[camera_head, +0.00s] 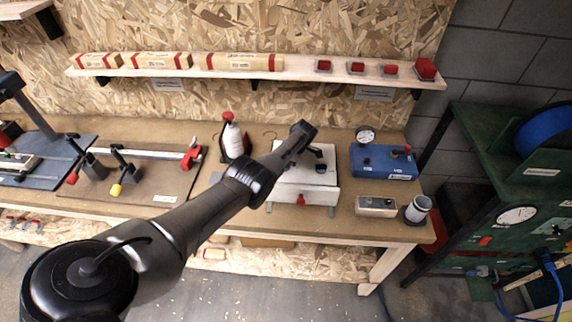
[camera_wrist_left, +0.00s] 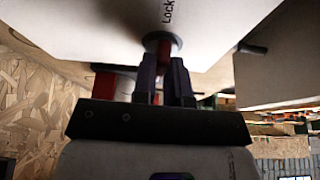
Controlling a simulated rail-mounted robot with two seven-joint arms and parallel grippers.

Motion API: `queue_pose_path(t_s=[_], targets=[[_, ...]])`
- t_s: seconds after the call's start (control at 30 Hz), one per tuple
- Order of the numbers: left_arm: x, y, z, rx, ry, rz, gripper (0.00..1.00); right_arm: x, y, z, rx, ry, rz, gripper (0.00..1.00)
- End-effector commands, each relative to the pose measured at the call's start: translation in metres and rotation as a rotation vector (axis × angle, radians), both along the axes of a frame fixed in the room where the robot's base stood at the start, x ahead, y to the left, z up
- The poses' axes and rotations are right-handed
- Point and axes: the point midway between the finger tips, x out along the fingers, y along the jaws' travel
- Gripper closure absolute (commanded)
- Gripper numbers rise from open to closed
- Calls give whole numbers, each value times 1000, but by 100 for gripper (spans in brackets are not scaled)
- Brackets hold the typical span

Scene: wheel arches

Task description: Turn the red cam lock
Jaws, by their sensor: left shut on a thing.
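In the left wrist view, the red cam lock (camera_wrist_left: 164,50) sits in a round dark collar on a pale surface marked "Lock". My left gripper (camera_wrist_left: 162,66) has its two dark fingers on either side of the red piece and is shut on it. In the head view, my left arm reaches from the lower left to a white box (camera_head: 331,194) on the bench. The head view does not clearly show the fingers or the held lock. A red piece (camera_head: 300,199) shows on the box's front. My right gripper is in neither view.
A wooden shelf (camera_head: 300,70) runs above.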

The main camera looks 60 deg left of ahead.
Motion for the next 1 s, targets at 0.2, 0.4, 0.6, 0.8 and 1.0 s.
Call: queue_pose_path(t_s=[0.2, 0.4, 0.6, 0.8, 1.0], targets=[[0, 1, 0, 0, 0, 38, 100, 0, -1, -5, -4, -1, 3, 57], [0, 1, 0, 0, 0, 45, 100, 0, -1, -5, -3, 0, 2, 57], [0, 1, 0, 0, 0, 44, 100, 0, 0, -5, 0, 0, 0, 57], [0, 1, 0, 0, 0, 44, 72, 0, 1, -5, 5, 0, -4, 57], [0, 1, 0, 0, 0, 43, 62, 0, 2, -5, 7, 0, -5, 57]])
